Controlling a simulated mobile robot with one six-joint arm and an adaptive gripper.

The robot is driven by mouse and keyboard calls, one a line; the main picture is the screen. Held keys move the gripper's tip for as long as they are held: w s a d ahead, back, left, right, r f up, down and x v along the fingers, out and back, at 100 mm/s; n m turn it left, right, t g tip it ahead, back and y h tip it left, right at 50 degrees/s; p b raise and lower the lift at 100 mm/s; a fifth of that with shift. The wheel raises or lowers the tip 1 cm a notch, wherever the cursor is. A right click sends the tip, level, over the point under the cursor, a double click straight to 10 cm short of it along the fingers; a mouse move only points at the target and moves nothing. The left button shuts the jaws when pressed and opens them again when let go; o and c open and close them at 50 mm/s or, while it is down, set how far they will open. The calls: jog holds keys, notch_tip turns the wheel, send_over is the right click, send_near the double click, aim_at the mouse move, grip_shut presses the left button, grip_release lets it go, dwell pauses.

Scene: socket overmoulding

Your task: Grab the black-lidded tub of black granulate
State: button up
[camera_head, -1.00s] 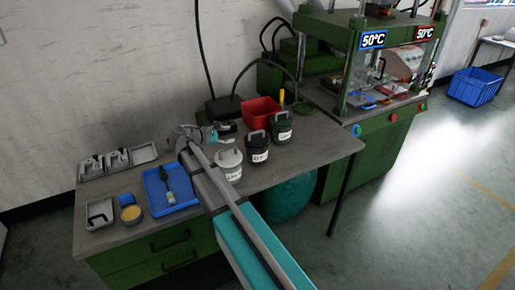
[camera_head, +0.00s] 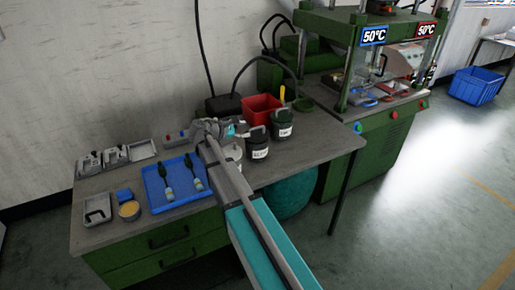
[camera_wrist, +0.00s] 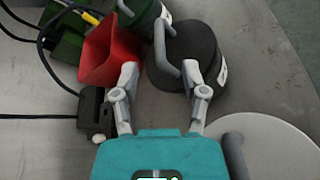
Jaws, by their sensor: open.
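The black-lidded tub (camera_head: 257,151) stands upright on the bench between a white-lidded tub (camera_head: 234,156) and a green-lidded tub (camera_head: 282,129). In the wrist view the black lid (camera_wrist: 205,50) is at upper right, just beyond my right finger. My gripper (camera_wrist: 160,72) is open and empty, with its fingers pointing toward the tubs. In the head view my gripper (camera_head: 232,129) is just left of the black-lidded tub, above and behind the white one. A grey handle shows by the right fingertip; I cannot tell whether they touch.
A red bin (camera_head: 262,108) stands behind the tubs and shows close to my left finger in the wrist view (camera_wrist: 108,48). The white lid (camera_wrist: 268,145) is at lower right there. A blue tray (camera_head: 155,183) with two bottles lies left. The press (camera_head: 378,95) stands right.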

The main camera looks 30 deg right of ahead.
aim_at(257, 128)
jog(key=shift+x, duration=0.8)
jog(key=shift+b+x, duration=0.95)
jog(key=shift+x, duration=1.65)
jog(key=shift+d, duration=0.1)
grip_shut()
